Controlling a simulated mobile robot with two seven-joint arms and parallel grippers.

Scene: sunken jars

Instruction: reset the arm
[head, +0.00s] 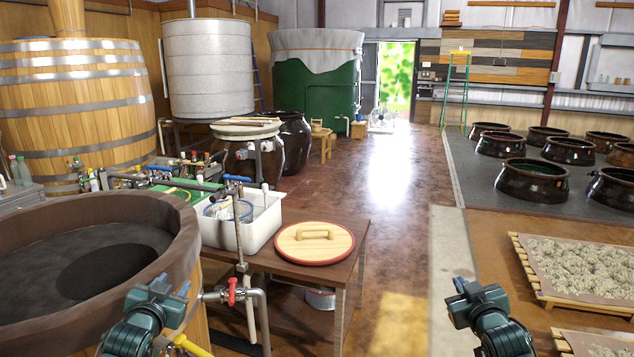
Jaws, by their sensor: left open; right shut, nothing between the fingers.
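My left gripper (172,284) is at the lower left, pointing up and away from me, in front of the rim of a large wooden vat (182,262). Its fingers are apart and hold nothing. My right gripper (467,287) is at the lower right, over the floor by a pale concrete strip (449,250). Its fingers are shut with nothing between them. The two grippers are wide apart, and neither is seen touching anything.
A wooden table (345,262) bears a round lid (314,242) and a white basin (262,225). Pipes with a red valve (232,291) stand close to my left gripper. Slatted trays (541,294) lie at right; dark sunken jars (532,184) are beyond. The middle floor is clear.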

